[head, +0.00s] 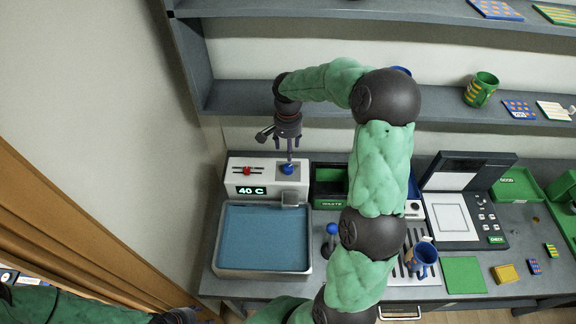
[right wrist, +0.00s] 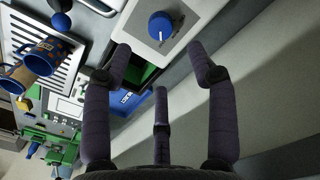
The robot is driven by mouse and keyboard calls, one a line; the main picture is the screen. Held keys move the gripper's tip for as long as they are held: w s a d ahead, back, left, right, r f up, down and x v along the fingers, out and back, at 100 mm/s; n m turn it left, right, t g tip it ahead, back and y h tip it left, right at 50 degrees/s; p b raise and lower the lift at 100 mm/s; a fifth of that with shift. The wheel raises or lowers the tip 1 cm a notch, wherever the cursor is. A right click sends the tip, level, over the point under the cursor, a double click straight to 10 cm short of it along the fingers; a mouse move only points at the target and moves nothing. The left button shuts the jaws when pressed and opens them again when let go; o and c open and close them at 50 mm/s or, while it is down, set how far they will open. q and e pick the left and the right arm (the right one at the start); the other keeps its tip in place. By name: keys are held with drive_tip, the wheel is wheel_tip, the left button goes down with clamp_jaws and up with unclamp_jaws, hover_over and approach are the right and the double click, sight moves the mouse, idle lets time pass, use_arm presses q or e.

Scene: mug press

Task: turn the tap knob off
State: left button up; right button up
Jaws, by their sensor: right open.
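The blue tap knob (head: 289,169) sits on the right of the white tap unit (head: 236,177), beside a red slider (head: 247,171) and above a display (head: 251,190) reading 40 C. In the right wrist view the knob (right wrist: 161,25) shows a white pointer line and lies beyond the fingertips. My right gripper (head: 289,146) is open above the knob, pointing down. Its fingers (right wrist: 158,60) are spread and empty, and no contact with the knob shows.
A basin of blue water (head: 219,258) lies in front of the tap unit. A green WASTE bin (head: 330,204) stands to its right. A blue mug (head: 424,254) stands on the grate. A shelf (head: 236,96) runs behind my right arm, and a wall stands at the left.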

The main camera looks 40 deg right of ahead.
sight(288, 168)
wheel_tip(288, 168, down, 10)
drive_tip(key=shift+f, duration=0.1)
idle(0.4)
drive_tip(key=c, duration=1.1)
